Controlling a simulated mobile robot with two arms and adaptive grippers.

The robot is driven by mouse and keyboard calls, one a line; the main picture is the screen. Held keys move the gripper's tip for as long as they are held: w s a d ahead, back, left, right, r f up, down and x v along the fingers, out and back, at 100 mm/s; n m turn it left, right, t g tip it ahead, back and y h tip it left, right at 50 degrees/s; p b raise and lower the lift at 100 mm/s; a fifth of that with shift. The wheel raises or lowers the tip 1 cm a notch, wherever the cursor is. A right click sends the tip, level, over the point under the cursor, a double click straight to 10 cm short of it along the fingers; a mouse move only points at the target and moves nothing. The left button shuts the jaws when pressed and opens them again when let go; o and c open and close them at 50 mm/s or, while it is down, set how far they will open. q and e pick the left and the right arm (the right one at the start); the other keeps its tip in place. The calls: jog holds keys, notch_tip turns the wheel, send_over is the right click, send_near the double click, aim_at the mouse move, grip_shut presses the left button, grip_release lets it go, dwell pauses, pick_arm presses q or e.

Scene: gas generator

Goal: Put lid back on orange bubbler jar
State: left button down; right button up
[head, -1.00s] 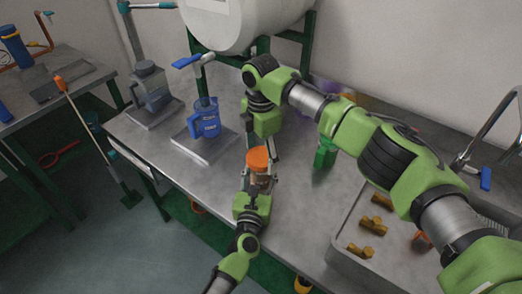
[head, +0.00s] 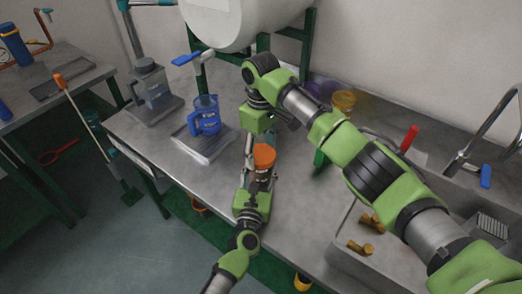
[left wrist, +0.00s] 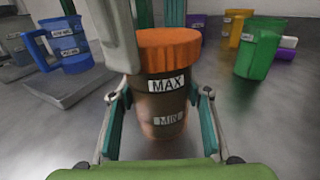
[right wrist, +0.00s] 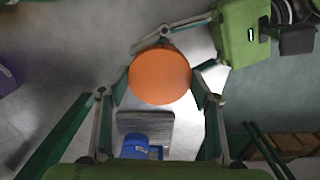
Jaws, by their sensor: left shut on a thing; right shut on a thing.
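The bubbler jar (left wrist: 162,105) is a brownish see-through cylinder with MAX and MIN labels. It stands upright on the bench in the left wrist view. The orange lid (left wrist: 168,50) sits on its top and looks about level; I cannot tell whether it is threaded on. My left gripper (head: 260,184) is shut on the jar's body, one finger on each side. My right gripper (head: 260,142) reaches down from above and is shut on the lid, which shows as an orange disc between its fingers in the right wrist view (right wrist: 160,75).
A blue jug (head: 206,118) stands on a plate left of the jar. A green jug (left wrist: 258,52) is behind right, partly hidden by my right arm in the head view. A sink with brass fittings (head: 360,248) is at right.

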jog(key=m, duration=0.7)
jog(key=o, duration=1.2)
jog(key=shift+o, duration=0.2)
jog(key=shift+r, duration=2.3)
jog(key=shift+c, duration=0.6)
